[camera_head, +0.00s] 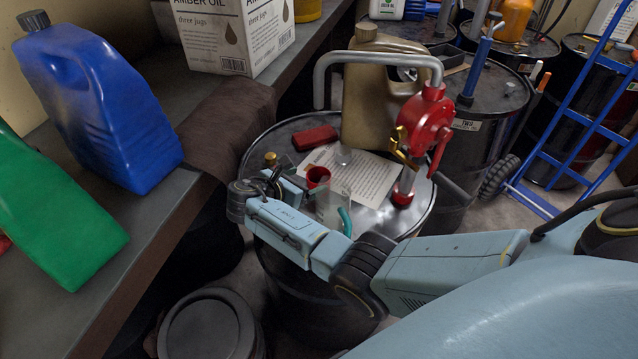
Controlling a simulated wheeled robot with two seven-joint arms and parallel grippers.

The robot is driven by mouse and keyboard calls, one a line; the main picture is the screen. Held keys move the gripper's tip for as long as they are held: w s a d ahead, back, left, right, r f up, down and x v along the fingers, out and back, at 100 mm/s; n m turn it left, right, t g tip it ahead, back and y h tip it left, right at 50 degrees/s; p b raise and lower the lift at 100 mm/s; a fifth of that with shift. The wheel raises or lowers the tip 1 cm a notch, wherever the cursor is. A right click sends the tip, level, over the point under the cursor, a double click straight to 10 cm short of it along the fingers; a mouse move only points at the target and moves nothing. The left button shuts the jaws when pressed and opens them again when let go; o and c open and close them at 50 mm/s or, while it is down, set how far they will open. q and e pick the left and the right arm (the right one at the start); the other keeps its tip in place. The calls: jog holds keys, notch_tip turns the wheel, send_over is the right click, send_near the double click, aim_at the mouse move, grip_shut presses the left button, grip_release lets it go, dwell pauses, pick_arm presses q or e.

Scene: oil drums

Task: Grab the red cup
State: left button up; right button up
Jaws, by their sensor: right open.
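The small red cup (318,177) stands on the lid of a black drum (400,222), in front of a printed sheet. My right arm comes in from the right, and its wrist bends back over the left side of the drum. My right gripper (300,190) is open, close to the left and near side of the cup. Its fingertips are small and partly hidden, so I cannot tell whether they touch the cup. The lower part of the cup is partly covered. My left gripper is not in view.
On the drum are a clear vessel (334,212), a paper sheet (362,180), a red object (315,138), a tan jug (375,105) and a red hand pump (424,125). Blue (105,105) and green (55,215) jugs and a white box (232,38) stand on the left bench.

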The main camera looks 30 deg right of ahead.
aim_at(325, 173)
jog(key=x, duration=0.3)
jog(key=shift+w, duration=0.1)
jog(key=b+x, duration=0.2)
jog(key=x, duration=0.3)
jog(key=shift+d+f, duration=0.15)
jog(key=shift+d, duration=0.1)
jog(key=c, duration=1)
